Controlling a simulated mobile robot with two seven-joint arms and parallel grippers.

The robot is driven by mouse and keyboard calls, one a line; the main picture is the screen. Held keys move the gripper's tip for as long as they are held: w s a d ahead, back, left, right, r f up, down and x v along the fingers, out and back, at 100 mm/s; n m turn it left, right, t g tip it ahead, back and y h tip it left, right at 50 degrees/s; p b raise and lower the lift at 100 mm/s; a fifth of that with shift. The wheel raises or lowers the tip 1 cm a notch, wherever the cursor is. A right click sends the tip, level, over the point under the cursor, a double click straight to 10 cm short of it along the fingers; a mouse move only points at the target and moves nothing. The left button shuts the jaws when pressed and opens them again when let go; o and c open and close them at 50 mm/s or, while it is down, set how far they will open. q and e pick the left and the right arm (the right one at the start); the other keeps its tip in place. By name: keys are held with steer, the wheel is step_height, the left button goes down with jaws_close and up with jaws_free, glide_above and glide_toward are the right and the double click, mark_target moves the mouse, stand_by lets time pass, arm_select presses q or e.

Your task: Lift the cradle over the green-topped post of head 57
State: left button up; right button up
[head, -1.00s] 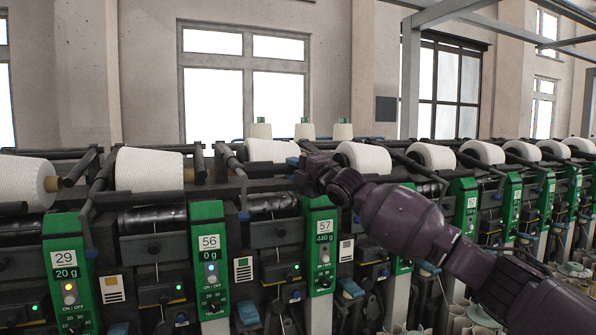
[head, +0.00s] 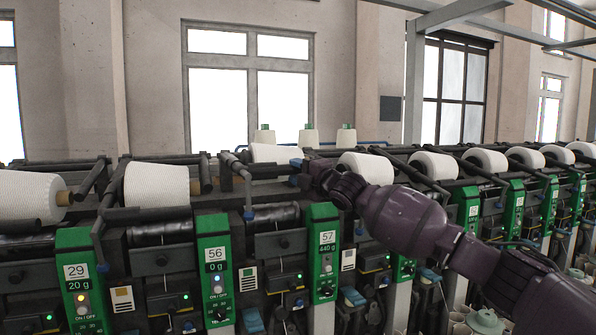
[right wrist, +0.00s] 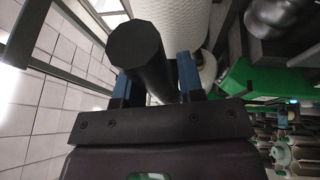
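The green-topped post of head 57 (head: 324,262) stands at the middle of the head view, with its number near the top. My right gripper (head: 297,170) is above and slightly left of that post, at the cradle beside head 57's white yarn package (head: 275,153). In the right wrist view the blue fingers of my right gripper (right wrist: 155,88) lie on both sides of the dark round bar of the cradle (right wrist: 137,50) and appear closed on it. The white package (right wrist: 178,22) is just beyond. My gripper and wrist hide much of the cradle in the head view. My left gripper is not in view.
Head 56 (head: 214,265) and head 29 (head: 77,290) stand to the left, with their cradles and packages. More green posts (head: 473,212) and packages run to the right. White cones with green tips (head: 309,136) stand behind. Open air lies above the machine.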

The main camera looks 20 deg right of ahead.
steer(key=shift+o, duration=1.4)
steer(key=b+v, duration=0.2)
steer(key=v, duration=0.8)
steer(key=shift+s, duration=0.35)
steer(key=shift+f, duration=0.1)
